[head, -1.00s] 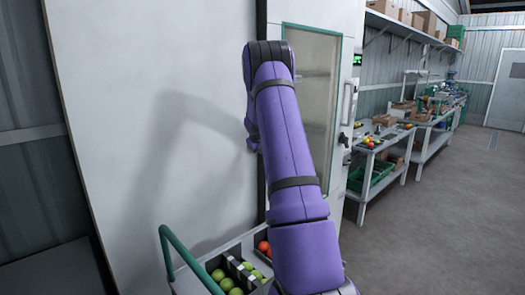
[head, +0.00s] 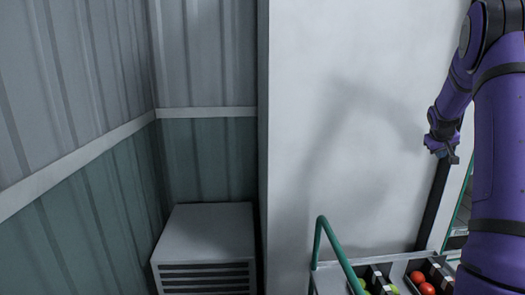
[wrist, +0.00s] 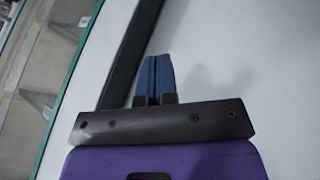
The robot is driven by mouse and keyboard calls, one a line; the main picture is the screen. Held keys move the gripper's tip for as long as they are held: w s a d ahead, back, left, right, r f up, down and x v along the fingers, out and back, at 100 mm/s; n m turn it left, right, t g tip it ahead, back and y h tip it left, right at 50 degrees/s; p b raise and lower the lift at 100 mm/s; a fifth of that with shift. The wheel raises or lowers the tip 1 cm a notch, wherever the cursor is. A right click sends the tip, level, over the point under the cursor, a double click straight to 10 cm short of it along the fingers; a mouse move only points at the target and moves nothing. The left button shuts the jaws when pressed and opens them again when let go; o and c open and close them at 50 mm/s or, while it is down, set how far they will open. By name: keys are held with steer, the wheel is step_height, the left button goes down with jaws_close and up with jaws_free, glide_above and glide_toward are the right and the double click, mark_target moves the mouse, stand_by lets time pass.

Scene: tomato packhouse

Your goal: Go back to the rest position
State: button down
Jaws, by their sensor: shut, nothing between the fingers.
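My purple arm reaches up at the right edge of the head view, and its end bends down to my gripper (head: 452,157). In the wrist view my gripper (wrist: 154,75) shows two blue fingers lying against each other, with nothing between them. It hangs in front of a white panel (head: 350,60), apart from any object that I can make out.
Below the arm is a cart with a green handle (head: 335,250), carrying bins with red tomatoes (head: 421,281) and green ones (head: 392,289). A grey vented box (head: 205,240) stands in the corner by the corrugated wall (head: 80,80). A glazed door edge shows at right.

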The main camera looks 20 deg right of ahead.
steer(key=s+a+r+t+y, duration=0.1)
steer(key=s+a+r, duration=0.25)
steer(key=a, duration=0.75)
steer(key=s+a+r+n+y, duration=0.15)
steer(key=a+r, duration=0.35)
steer(key=a, duration=0.5)
steer(key=s+a+r+t+y, duration=0.1)
steer(key=s+a+r, duration=0.35)
steer(key=a, duration=0.65)
steer(key=s+a+f+n+y, duration=0.2)
steer(key=s+a+f+y, duration=0.1)
steer(key=s+a, duration=1.6)
steer(key=shift+s+a+f, duration=0.15)
steer(key=shift+s+a, duration=0.25)
steer(key=shift+s, duration=0.7)
